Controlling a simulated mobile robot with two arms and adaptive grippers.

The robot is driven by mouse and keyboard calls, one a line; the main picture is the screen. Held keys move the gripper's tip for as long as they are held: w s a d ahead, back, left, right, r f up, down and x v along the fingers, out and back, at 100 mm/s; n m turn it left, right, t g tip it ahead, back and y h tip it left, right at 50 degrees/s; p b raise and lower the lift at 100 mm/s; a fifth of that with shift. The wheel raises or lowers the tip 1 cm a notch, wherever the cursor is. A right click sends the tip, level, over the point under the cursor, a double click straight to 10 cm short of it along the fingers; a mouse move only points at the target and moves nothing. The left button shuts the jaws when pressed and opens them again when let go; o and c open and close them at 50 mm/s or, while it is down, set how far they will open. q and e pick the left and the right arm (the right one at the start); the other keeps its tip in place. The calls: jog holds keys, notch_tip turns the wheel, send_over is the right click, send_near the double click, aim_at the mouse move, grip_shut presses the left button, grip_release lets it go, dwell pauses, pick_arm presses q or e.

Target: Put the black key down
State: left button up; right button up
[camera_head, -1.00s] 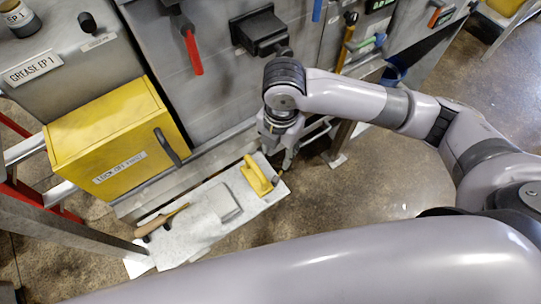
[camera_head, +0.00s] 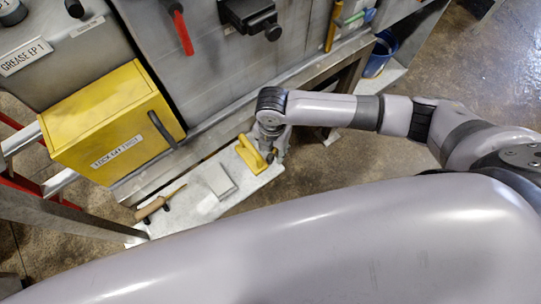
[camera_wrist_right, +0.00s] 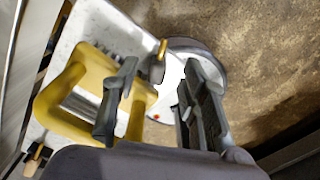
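My right gripper (camera_head: 275,156) is low over the right end of a white board (camera_head: 205,205), beside a yellow tool (camera_head: 252,154). In the right wrist view its two fingers (camera_wrist_right: 160,88) stand apart, with a gap between them. A small dark grey piece with a brass-coloured tip (camera_wrist_right: 158,66) shows beyond the gap, near the left finger; it may be the black key, but I cannot tell for sure. The yellow tool (camera_wrist_right: 82,92) lies to the left, partly behind the left finger. My left gripper is out of view.
A wooden-handled tool (camera_head: 158,204) and a pale flat block (camera_head: 219,180) lie on the board. A yellow lockout box (camera_head: 105,125) stands at the left, by a grey cabinet with a red handle (camera_head: 183,32). A blue bucket (camera_head: 380,55) stands at the back right.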

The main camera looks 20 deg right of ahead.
aim_at(272, 154)
notch_tip(272, 154, down, 3)
jog(key=shift+w+f, duration=0.1)
jog(key=shift+f, duration=0.1)
grip_shut()
dwell(0.5)
